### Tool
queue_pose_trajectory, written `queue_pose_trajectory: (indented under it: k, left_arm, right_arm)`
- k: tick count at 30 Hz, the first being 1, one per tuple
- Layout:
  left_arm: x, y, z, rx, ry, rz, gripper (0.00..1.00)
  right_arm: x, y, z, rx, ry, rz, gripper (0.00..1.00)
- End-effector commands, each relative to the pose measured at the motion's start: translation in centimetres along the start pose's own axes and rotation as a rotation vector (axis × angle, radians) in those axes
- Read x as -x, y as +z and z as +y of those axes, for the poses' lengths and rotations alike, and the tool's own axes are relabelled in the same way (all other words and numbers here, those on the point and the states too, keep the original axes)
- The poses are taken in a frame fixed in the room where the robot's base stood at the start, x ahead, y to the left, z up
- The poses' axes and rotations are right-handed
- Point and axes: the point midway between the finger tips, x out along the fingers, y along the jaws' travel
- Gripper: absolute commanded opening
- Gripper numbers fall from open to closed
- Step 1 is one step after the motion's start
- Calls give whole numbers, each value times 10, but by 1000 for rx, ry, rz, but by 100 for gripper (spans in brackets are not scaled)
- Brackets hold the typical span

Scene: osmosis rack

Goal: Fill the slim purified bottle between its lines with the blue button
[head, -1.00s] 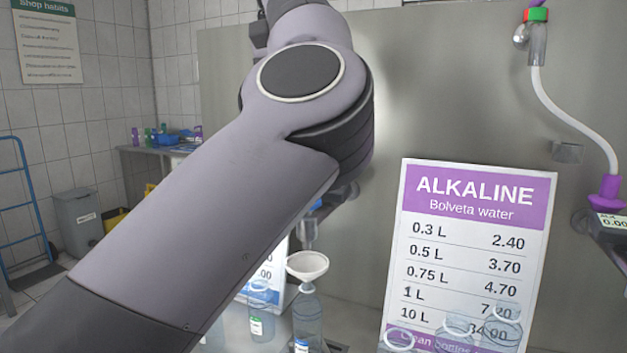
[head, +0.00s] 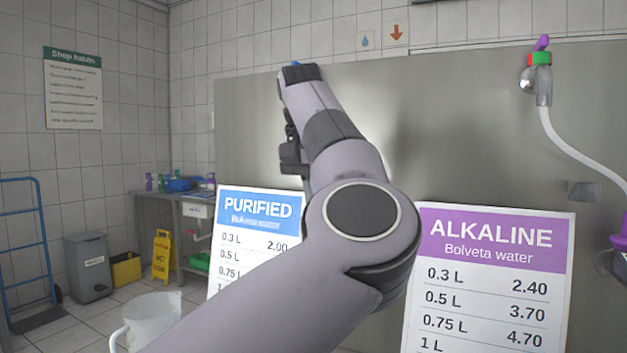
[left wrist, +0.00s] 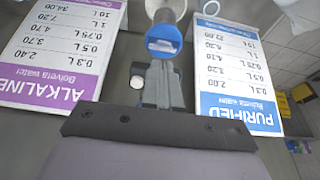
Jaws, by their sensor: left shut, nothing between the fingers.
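The blue button (left wrist: 163,40) is a round blue piece with a pale label in the left wrist view. In the head view only a small blue bit shows above the end of my arm. My left gripper (left wrist: 163,72) is shut and empty, its fingertips right at the button; whether they touch it I cannot tell. A white round rim (left wrist: 166,7) at the top of the wrist view may be the funnel. The slim bottle is hidden behind my left arm in the head view. My right gripper is not in view.
The purified price sign (head: 256,225) and the alkaline price sign (head: 490,265) stand either side of my arm, before a grey panel (head: 450,130). A white jug (head: 150,315) is at lower left. The alkaline tap (head: 538,80) with its hose is at right.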

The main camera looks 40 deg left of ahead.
Motion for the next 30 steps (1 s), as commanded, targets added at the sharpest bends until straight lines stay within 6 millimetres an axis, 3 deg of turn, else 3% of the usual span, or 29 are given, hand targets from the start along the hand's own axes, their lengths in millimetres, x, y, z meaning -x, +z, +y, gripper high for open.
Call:
queue_pose_trajectory:
  k: [3, 9, 30]
  left_arm:
    - [-20, 6, 1, -1, 1, -1, 0]
    - [-36, 10, 0, -2, 1, -1, 0]
    - [-41, 9, -8, 1, 0, -1, 0]
  right_arm:
    - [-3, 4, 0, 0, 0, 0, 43]
    - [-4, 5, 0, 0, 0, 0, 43]
    - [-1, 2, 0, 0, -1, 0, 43]
